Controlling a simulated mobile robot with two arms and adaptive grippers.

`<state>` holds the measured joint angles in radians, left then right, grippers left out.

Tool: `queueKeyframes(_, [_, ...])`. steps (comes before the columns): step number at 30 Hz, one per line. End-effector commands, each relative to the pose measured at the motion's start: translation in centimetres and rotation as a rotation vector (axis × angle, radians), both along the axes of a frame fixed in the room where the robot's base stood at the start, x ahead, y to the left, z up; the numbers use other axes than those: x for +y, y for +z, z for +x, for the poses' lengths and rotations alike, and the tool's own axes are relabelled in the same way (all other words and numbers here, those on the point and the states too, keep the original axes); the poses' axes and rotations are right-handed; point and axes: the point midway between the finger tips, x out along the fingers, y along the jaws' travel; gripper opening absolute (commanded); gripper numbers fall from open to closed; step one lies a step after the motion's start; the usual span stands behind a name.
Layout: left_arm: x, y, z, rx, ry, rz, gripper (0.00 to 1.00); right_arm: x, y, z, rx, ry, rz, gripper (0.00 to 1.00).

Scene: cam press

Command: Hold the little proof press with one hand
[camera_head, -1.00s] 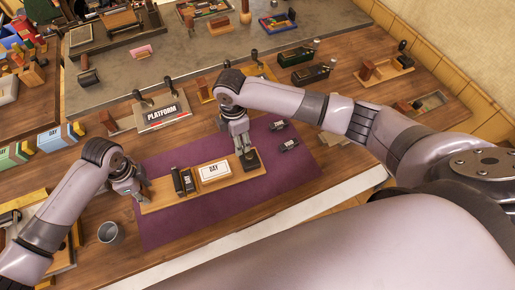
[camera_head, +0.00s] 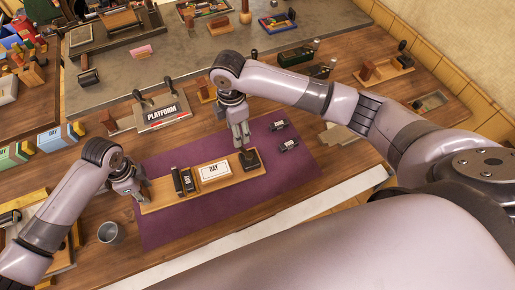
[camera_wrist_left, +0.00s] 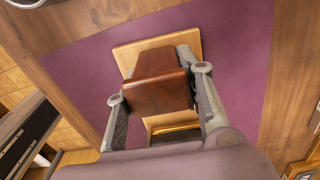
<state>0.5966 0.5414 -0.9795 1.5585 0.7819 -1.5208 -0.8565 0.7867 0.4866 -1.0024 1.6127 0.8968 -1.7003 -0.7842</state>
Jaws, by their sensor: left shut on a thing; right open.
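The little proof press lies on the purple mat as a long wooden board (camera_head: 160,203). It carries black type blocks (camera_head: 183,181), a white "DAY" card (camera_head: 214,171) and a dark pad with a short upright handle (camera_head: 250,159) at its right end. My left gripper (camera_head: 138,192) is at the board's left end. In the left wrist view its fingers are shut on the press's brown block (camera_wrist_left: 155,82), with the pale board (camera_wrist_left: 190,40) beneath. My right gripper (camera_head: 241,143) is open and empty, just above and behind the dark pad, seemingly apart from it.
The purple mat (camera_head: 200,226) has bare room in front of the press. Two small black "DAY"-type blocks (camera_head: 283,136) lie to its right. A grey cup (camera_head: 110,232) stands front left. The "PLATFORM" press (camera_head: 163,114) stands behind the mat, and other small presses stand further back.

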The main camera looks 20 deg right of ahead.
Motion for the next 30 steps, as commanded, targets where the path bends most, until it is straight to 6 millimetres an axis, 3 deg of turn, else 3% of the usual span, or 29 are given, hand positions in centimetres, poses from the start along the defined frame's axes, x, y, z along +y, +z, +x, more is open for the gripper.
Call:
queueKeyframes(17, [0.0,0.0,0.0,-0.001,-0.001,0.0,0.0,0.0,0.9,0.0,-0.001,0.0,0.0,0.48])
queueKeyframes(30, [0.0,0.0,0.0,-0.001,-0.001,0.001,0.0,0.0,3.5,0.0,-0.002,0.0,0.0,0.48])
